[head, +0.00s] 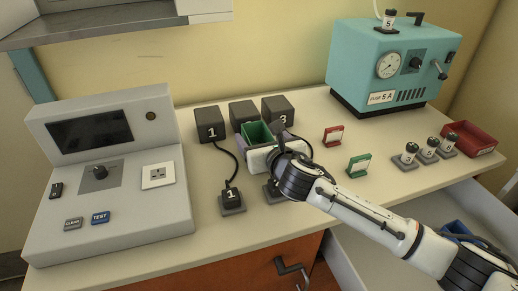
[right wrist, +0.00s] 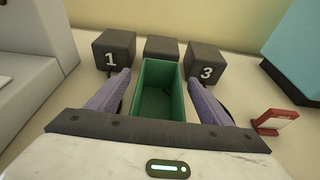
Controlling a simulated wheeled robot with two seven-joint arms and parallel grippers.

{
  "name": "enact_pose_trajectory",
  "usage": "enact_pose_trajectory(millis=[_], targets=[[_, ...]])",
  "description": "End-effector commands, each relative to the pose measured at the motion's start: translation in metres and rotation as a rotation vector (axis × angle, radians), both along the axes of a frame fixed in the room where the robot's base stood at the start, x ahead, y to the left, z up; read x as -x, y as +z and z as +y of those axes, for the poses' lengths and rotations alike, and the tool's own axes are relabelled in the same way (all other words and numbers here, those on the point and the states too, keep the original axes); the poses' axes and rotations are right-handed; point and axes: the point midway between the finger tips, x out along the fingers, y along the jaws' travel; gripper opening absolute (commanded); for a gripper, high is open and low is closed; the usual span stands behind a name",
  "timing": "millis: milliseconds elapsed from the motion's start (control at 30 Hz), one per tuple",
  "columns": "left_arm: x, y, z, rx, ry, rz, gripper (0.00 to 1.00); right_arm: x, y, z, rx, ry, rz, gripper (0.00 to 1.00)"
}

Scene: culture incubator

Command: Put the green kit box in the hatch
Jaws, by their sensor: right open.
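The green kit box (head: 257,134) is an open-topped, empty-looking box standing on the counter in front of the dark numbered blocks. My right gripper (head: 254,142) reaches it from the front. In the right wrist view the box (right wrist: 158,104) sits between the two purple fingers of my open right gripper (right wrist: 158,88), one finger along each side. I cannot tell whether the fingers touch the walls. My left gripper is not in view. I cannot clearly identify a hatch in either view.
Dark blocks (head: 208,124) stand just behind the box. A grey test console (head: 160,215) is at left, a teal machine (head: 365,62) at back right. Red (head: 334,136) and green (head: 359,166) card stands, several plugs and a red tray (head: 470,139) lie right. An open drawer (head: 455,205) juts out front right.

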Motion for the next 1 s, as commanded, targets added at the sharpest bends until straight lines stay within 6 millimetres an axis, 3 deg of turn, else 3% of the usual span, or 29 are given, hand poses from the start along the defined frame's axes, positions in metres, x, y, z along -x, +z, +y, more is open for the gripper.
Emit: enact_pose_trajectory(millis=[333,600,667,867,1000], targets=[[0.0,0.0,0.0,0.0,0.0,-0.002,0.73,-0.007,-0.002,0.002,0.0,0.0,0.0,0.73],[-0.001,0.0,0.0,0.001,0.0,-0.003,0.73,-0.007,-0.003,0.002,0.0,0.0,0.0,0.3],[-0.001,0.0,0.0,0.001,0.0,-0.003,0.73,-0.007,-0.002,0.002,0.0,0.0,-0.001,0.23],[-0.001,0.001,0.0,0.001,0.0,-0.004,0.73,-0.007,0.0,0.002,-0.001,0.0,-0.002,0.23],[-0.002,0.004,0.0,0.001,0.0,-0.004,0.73,-0.008,0.018,0.002,-0.001,0.001,-0.005,0.23]])
